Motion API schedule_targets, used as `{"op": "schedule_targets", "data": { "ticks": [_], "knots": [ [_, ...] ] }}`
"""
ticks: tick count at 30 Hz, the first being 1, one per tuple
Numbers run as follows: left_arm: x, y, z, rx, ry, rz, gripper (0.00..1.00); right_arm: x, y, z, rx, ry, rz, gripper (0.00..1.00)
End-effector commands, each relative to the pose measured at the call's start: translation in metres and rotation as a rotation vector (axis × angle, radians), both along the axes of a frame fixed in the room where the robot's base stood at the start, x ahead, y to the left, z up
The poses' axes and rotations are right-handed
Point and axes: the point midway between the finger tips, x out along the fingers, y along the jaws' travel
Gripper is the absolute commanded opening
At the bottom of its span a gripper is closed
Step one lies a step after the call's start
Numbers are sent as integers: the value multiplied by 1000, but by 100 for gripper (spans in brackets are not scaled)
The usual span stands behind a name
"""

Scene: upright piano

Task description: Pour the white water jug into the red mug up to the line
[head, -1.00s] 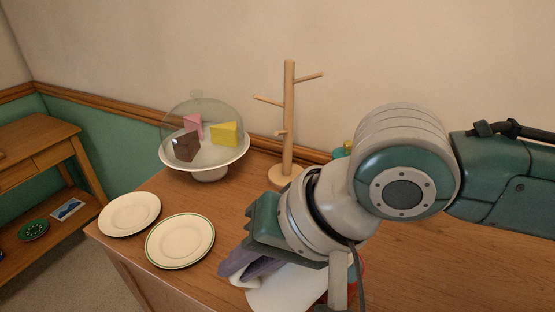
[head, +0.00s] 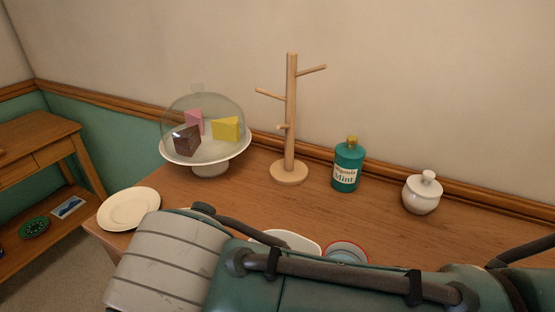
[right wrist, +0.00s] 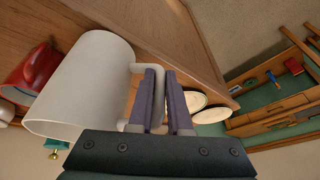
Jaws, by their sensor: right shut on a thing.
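The white jug (right wrist: 85,80) fills the left of the right wrist view. My right gripper (right wrist: 160,75) is shut on its handle, with the purple fingers on either side. In the head view only a white part of the jug (head: 287,239) shows above my right arm, which hides the right gripper. The red mug (right wrist: 30,72) is beside the jug in the wrist view. Its red rim (head: 347,246) shows just right of the jug in the head view. The mug's line and water level cannot be made out, nor can the jug's exact tilt. My left gripper is out of view.
On the wooden table stand a domed cake stand (head: 207,160), a wooden mug tree (head: 290,120), a green mint bottle (head: 347,168) and a white lidded pot (head: 422,194). A plate (head: 128,208) lies at the left edge.

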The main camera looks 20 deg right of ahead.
Motion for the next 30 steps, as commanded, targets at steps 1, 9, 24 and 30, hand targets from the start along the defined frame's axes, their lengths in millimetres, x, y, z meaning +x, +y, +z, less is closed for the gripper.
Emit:
{"op": "schedule_targets", "data": {
  "ticks": [1,9,24,30],
  "knots": [
    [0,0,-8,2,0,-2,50,1,3,-6,-23,-1,1,0],
    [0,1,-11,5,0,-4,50,1,6,-7,-93,0,1,0],
    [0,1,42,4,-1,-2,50,0,6,42,-94,2,1,0],
    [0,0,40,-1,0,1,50,3,4,41,-95,0,-3,0]
  ]
}}
